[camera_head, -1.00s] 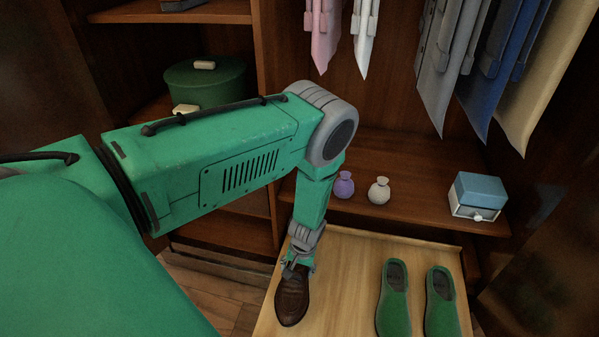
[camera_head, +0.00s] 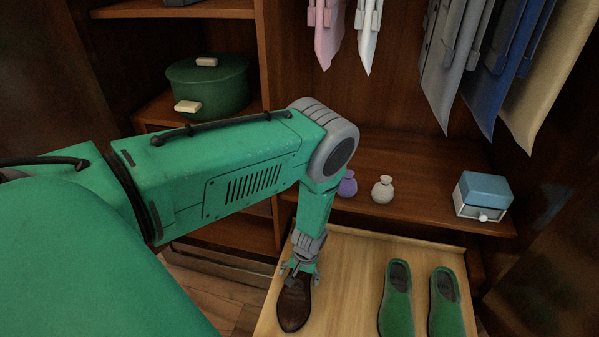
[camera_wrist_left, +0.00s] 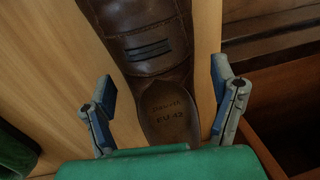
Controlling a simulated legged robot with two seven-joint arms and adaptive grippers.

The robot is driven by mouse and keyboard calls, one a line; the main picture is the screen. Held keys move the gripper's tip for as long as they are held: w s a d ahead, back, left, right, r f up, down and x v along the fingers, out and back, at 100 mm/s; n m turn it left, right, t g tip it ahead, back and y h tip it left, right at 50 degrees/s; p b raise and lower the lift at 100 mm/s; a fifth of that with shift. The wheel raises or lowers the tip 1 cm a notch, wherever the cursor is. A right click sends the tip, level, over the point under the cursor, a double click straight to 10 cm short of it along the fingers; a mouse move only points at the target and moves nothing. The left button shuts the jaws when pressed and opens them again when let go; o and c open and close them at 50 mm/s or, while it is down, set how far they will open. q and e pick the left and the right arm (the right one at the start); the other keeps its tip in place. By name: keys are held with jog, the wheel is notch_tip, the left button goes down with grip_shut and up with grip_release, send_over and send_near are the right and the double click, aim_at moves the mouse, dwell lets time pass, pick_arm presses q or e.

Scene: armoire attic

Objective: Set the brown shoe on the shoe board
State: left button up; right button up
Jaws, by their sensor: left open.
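The brown shoe (camera_head: 293,304) rests on the light wooden shoe board (camera_head: 345,285), near its left edge, toe toward the bottom of the head view. My left gripper (camera_head: 300,272) is at the heel end of the shoe. In the left wrist view the brown shoe (camera_wrist_left: 160,60) lies between the two spread fingers of the left gripper (camera_wrist_left: 165,105), with a gap on each side. Its insole shows printed lettering. The pair of green shoes (camera_head: 397,305) stands on the board to the right. My right gripper is not in view.
A shelf behind the board holds a purple pouch (camera_head: 347,184), a white pouch (camera_head: 382,189) and a blue-lidded box (camera_head: 484,196). Clothes (camera_head: 480,60) hang above. The board between the brown and green shoes is bare.

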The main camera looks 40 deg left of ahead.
pick_arm(q)
notch_tip(320, 180, up, 11)
jog(key=d+p, duration=0.1)
jog(key=p, duration=0.3)
jog(key=s+d+r+m, duration=0.2)
jog(key=s+r, duration=0.1)
jog(key=s, duration=0.4)
jog(key=s+d+r+m+h, duration=0.1)
jog(key=s+d+r+m, duration=0.1)
jog(key=s+r, duration=0.2)
jog(key=s+d+r+m+t, duration=0.1)
jog(key=s+d+r+m, duration=0.1)
jog(key=s, duration=0.7)
jog(key=shift+s+d+r+p, duration=0.3)
jog(key=shift+s+r+p, duration=0.1)
jog(key=shift+r, duration=0.35)
jog(key=shift+r, duration=0.1)
